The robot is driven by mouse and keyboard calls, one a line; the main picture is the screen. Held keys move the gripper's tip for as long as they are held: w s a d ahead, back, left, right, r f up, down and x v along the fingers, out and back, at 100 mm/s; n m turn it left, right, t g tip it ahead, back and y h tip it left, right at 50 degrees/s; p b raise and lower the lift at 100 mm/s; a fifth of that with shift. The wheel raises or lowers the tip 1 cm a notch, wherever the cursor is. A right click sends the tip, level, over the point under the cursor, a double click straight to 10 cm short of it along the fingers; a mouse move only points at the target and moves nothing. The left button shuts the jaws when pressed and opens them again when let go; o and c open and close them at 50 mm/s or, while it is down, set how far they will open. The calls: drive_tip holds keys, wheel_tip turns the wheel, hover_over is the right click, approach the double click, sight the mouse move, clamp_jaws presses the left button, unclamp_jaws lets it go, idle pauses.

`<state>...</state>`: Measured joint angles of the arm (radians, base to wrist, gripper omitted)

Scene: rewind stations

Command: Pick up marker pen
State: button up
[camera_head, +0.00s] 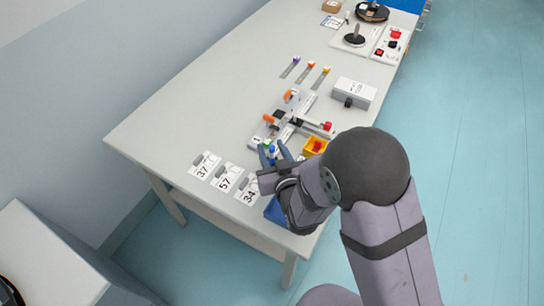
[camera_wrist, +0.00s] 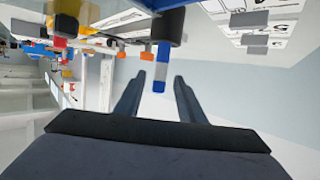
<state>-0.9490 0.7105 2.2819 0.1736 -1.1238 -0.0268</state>
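The marker pen (camera_wrist: 160,72), blue and white, shows in the wrist view between the two fingers of my gripper (camera_wrist: 159,78), with gaps on both sides. A black cylinder (camera_wrist: 168,26) adjoins the pen's table-side end. The wrist view appears upside down, with the table along the top. In the head view, my gripper (camera_head: 272,147) is low over the near part of the table, its blue-grey fingers spread around a small blue and white piece that looks like the pen. My gripper is open. How far the pen reaches in between the fingers I cannot tell.
Number cards (camera_head: 227,177) lie left of my gripper. A fixture with orange handles (camera_head: 291,96) stands just beyond it, and a yellow bin (camera_head: 314,146) to its right. A white box (camera_head: 354,93) is farther right. The table's far left (camera_head: 195,110) is clear.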

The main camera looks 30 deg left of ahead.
drive_tip(key=shift+f+p+x, duration=0.2)
drive_tip(key=shift+p+x, duration=0.55)
drive_tip(key=shift+x, duration=1.45)
drive_tip(key=shift+d, duration=0.1)
drive_tip(key=shift+c, duration=0.6)
clamp_jaws()
